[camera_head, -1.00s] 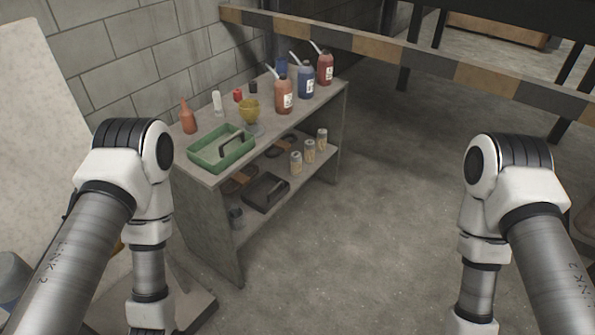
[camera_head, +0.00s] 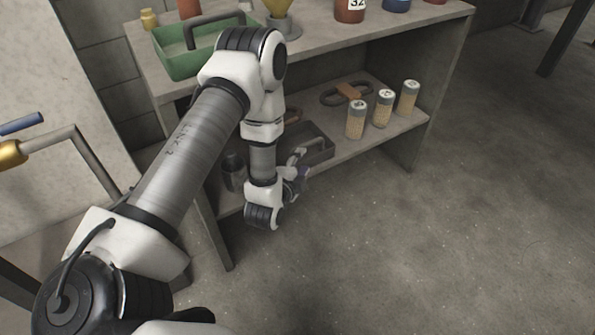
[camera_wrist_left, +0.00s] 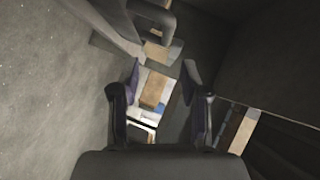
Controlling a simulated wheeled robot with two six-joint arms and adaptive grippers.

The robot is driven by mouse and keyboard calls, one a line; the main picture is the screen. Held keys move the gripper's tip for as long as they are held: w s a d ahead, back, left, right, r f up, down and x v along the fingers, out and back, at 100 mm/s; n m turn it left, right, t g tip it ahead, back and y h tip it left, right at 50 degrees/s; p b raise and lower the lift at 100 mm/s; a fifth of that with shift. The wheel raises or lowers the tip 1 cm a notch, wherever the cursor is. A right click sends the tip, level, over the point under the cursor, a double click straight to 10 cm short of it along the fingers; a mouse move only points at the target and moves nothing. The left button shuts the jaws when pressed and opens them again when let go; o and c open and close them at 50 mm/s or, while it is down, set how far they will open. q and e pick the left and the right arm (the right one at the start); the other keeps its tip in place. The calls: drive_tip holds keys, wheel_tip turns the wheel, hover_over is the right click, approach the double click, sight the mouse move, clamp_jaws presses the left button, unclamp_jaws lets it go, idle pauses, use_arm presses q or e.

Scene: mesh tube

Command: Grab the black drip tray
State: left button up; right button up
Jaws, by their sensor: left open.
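The black drip tray (camera_head: 321,153) lies on the lower shelf of the grey bench, in the middle of the head view. My left arm and wrist hide its left part. My left gripper (camera_head: 301,172) is at the tray's near side by the shelf's front edge; I cannot tell whether it touches the tray. In the left wrist view the fingers of my left gripper (camera_wrist_left: 163,88) stand apart with nothing held between them. I cannot clearly make out the tray in that view. My right gripper is not in view.
Several pale-bodied cans (camera_head: 356,120) stand right of the tray on the lower shelf (camera_head: 345,157), and a dark cup (camera_head: 235,171) stands to its left. A green tray (camera_head: 183,66) sits on the bench top above. The floor at right is clear.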

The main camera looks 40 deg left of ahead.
sight(307, 146)
use_arm(q)
drive_tip(key=shift+m+t+y, duration=0.4)
drive_tip(key=shift+m+t, duration=0.1)
drive_tip(key=shift+t, duration=0.1)
drive_tip(key=b+x, duration=0.1)
drive_tip(key=x, duration=0.2)
drive_tip(key=b+x, duration=0.2)
drive_tip(key=x, duration=0.1)
drive_tip(key=a+b+x, duration=0.1)
drive_tip(key=b+x, duration=0.1)
drive_tip(key=x, duration=0.1)
drive_tip(key=shift+f, duration=0.35)
drive_tip(key=shift+r, duration=0.15)
clamp_jaws()
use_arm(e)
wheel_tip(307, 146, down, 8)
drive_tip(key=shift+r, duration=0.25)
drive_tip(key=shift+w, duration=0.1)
